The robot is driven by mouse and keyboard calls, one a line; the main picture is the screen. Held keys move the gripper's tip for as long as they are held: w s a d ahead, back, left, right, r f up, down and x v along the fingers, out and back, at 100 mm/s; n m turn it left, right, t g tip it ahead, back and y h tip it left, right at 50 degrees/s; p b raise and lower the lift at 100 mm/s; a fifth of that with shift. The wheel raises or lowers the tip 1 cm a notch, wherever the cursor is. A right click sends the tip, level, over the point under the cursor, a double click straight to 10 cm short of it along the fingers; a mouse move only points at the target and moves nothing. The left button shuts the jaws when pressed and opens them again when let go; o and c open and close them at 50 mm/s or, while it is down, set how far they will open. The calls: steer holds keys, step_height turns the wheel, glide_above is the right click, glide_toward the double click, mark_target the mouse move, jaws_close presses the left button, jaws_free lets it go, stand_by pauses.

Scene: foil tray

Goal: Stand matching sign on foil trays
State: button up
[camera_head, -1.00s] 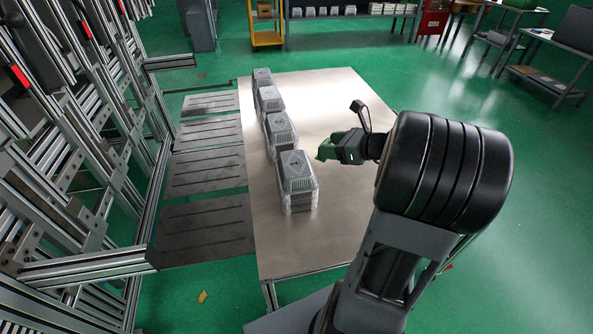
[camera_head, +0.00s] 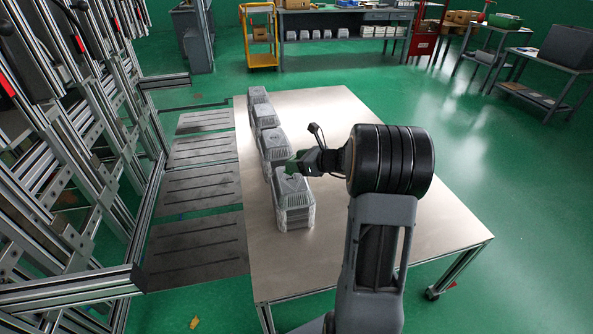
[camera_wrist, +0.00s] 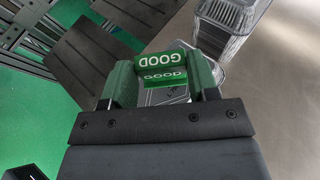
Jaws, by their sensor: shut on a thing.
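My gripper (camera_head: 297,163) is shut on a green sign (camera_wrist: 166,76) with the white word GOOD on two faces. The sign sits between the green fingers (camera_wrist: 163,68) in the wrist view. In the head view the gripper is at the top of the nearest foil tray stack (camera_head: 294,207), by its far edge. That stack's top tray shows partly behind the sign in the wrist view (camera_wrist: 155,98). I cannot tell whether the sign touches it. Farther stacks (camera_head: 275,147), (camera_head: 265,115), (camera_head: 257,95) stand in a row behind it. Marks on their tops are too small to read.
The stacks stand along the left side of a metal table (camera_head: 370,220), whose right part is bare. Dark slotted plates (camera_head: 195,230) and metal frames lie to the left. Another tray stack (camera_wrist: 228,25) is at the upper right of the wrist view.

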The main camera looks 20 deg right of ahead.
steer(key=shift+w+a+f+b, duration=0.15)
steer(key=shift+f+b, duration=0.15)
steer(key=shift+f, duration=0.65)
steer(key=shift+w+d+f+b, duration=0.15)
steer(key=shift+f+b, duration=0.1)
steer(key=shift+f, duration=0.65)
steer(key=shift+a+f, duration=0.1)
steer(key=shift+f, duration=0.05)
steer(key=o, duration=0.9)
